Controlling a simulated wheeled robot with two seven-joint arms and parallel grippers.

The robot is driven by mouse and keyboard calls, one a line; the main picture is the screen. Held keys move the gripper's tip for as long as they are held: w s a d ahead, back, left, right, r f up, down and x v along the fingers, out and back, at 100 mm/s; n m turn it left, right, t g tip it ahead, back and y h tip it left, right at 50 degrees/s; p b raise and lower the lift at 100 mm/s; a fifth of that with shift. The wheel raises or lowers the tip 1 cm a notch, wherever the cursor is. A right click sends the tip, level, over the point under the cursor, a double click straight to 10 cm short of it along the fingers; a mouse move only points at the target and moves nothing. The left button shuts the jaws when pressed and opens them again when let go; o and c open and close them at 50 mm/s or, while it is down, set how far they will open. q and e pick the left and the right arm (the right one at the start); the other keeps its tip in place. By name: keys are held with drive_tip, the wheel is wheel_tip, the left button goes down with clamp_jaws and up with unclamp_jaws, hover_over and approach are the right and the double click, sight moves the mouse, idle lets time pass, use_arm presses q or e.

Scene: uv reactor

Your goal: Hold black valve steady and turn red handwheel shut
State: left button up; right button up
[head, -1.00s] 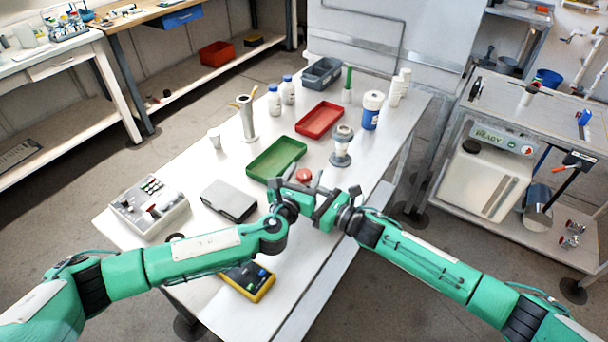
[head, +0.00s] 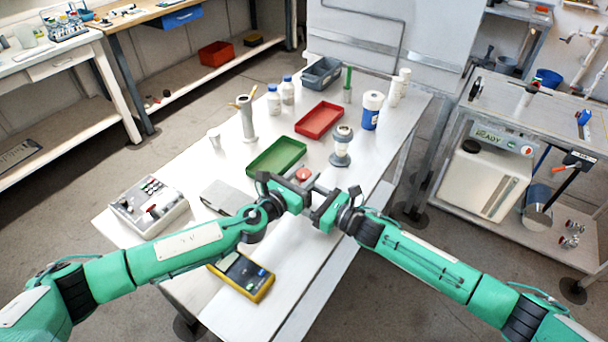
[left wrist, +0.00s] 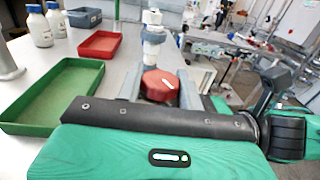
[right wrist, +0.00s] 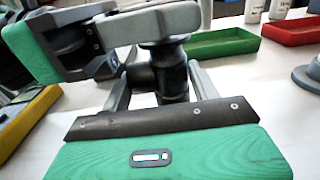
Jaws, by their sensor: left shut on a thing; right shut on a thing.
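The red handwheel (head: 303,174) sits on top of the black valve, near the right edge of the table. In the left wrist view, the red handwheel (left wrist: 160,86) lies between the fingers of my left gripper (head: 294,184), which is shut on it. In the right wrist view, the black valve (right wrist: 171,78) stands upright between the fingers of my right gripper (head: 316,196), which is shut on its body. In that view my left gripper (right wrist: 160,28) crosses above the valve and hides the handwheel. In the head view both grippers cover most of the valve.
A green tray (head: 277,157) and a grey-topped fitting (head: 341,150) stand just behind the grippers. A grey case (head: 226,196) lies partly under my left arm. A control box (head: 148,206) and a yellow meter (head: 243,276) are to the left. The table's front right is clear.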

use_arm(q)
drive_tip(key=shift+d+r+m+g+h, duration=0.15)
drive_tip(key=shift+d+m+g+h, duration=0.05)
drive_tip(key=shift+m+g+h, duration=0.5)
drive_tip(key=shift+d+r+m+g+h, duration=0.15)
drive_tip(key=shift+m+g+h, duration=0.4)
drive_tip(key=shift+h, duration=0.25)
use_arm(e)
drive_tip(key=shift+f, duration=0.1)
use_arm(q)
drive_tip(key=shift+a+f+m+g+h, duration=0.2)
drive_tip(key=shift+m+g+h, duration=0.35)
drive_tip(key=shift+g, duration=0.3)
use_arm(e)
drive_tip(key=shift+s+a, duration=0.1)
use_arm(q)
drive_tip(key=shift+m+g+h, duration=0.35)
drive_tip(key=shift+m+g, duration=0.25)
drive_tip(key=shift+g, duration=0.2)
drive_tip(key=shift+a+m+g+h, duration=0.15)
drive_tip(key=shift+m+g+h, duration=0.45)
drive_tip(key=shift+g, duration=0.4)
drive_tip(key=o, duration=1)
drive_tip(key=shift+f, duration=0.1)
